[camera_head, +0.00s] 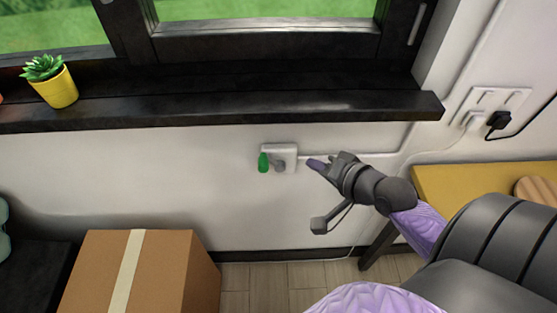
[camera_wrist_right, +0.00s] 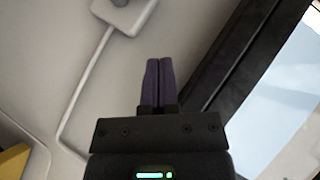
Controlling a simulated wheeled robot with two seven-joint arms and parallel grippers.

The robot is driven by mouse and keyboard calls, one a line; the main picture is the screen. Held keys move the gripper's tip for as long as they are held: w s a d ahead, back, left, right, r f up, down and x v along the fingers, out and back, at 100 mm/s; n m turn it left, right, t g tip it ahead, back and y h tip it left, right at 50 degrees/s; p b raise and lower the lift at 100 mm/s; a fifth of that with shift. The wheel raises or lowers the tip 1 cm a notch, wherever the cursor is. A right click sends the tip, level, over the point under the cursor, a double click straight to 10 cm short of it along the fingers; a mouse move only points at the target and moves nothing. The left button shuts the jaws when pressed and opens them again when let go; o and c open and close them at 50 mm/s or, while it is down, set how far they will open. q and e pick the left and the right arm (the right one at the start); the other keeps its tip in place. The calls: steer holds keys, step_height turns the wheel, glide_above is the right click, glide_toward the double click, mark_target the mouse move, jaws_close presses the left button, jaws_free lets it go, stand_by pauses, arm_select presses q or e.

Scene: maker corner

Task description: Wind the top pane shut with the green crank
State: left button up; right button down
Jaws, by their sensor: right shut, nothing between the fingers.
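The green crank (camera_head: 263,162) is a small green handle on a grey hub, fixed to a white wall plate (camera_head: 291,151) below the window sill. My right gripper (camera_head: 314,163) is just right of the plate, its purple fingers pointing left toward it, apart from the crank. In the right wrist view the fingers (camera_wrist_right: 158,64) are pressed together with nothing between them. Part of the white plate (camera_wrist_right: 125,14) shows at the top there; the green handle is out of that frame. The window frame (camera_head: 265,44) shows only its lower part, so the top pane is not in view. My left gripper is not in view.
A dark sill (camera_head: 215,100) juts out above the crank, with a yellow plant pot (camera_head: 58,90) on its left. A cardboard box (camera_head: 175,270) stands below left. A yellow-topped table (camera_head: 455,185) and wall sockets (camera_head: 495,101) are at right. A cable conduit runs right from the plate.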

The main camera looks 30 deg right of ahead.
steer(key=b, duration=0.3)
glide_toward(267, 158)
steer(key=w+d, duration=0.2)
steer(key=w, duration=0.1)
steer(key=w+a+f, duration=0.2)
steer(key=shift+w+f+b, duration=0.15)
steer(key=shift+f+b, duration=0.15)
steer(key=shift+w+a+f, duration=0.15)
steer(key=shift+a, duration=0.2)
